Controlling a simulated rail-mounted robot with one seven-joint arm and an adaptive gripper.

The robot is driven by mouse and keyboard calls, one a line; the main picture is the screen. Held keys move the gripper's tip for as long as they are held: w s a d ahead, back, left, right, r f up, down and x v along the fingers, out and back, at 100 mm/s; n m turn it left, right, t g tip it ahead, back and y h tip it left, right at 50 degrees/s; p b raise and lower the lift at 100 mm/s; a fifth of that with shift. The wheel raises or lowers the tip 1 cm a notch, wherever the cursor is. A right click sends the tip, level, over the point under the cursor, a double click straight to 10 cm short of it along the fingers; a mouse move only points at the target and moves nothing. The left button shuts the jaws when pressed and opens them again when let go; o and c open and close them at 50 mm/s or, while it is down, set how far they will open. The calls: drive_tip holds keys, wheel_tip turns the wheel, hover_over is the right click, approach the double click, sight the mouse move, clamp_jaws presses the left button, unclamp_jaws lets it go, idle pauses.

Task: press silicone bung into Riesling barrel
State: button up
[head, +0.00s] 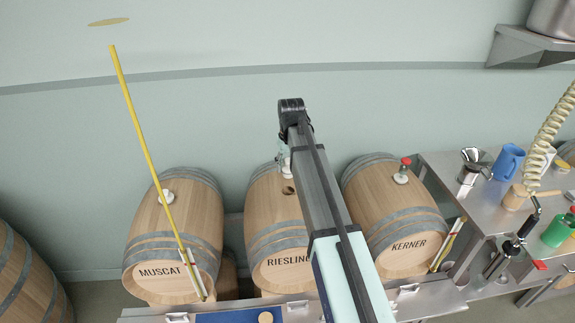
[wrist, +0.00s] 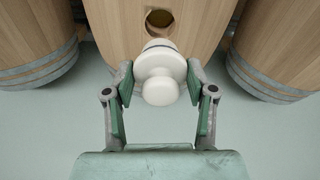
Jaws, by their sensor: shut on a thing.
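The Riesling barrel (head: 280,240) lies on its side between two other barrels, its label partly covered by my arm. Its round dark bung hole (head: 288,190) is open on top and also shows in the wrist view (wrist: 160,19). My gripper (wrist: 160,82) is shut on the white silicone bung (wrist: 160,88), with a green-padded finger on each side of it. In the wrist view the bung appears just below the hole and apart from it. In the head view my gripper (head: 284,158) is small and partly hidden by my arm, behind the hole.
The Muscat barrel (head: 190,225) has a white bung (head: 166,196), with a yellow rod (head: 150,150) in front.

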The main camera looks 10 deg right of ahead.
sight(288, 177)
drive_tip(key=shift+f+b, duration=0.95)
drive_tip(key=shift+f, duration=1.85)
drive_tip(key=shift+f+b, duration=0.85)
drive_tip(key=shift+f, duration=1.25)
drive_tip(key=o, duration=1.2)
drive_tip(key=r, duration=0.4)
drive_tip(key=s+r, duration=0.1)
drive_tip(key=r, duration=0.7)
drive_tip(key=shift+s, duration=0.25)
drive_tip(key=shift+s+d, duration=0.1)
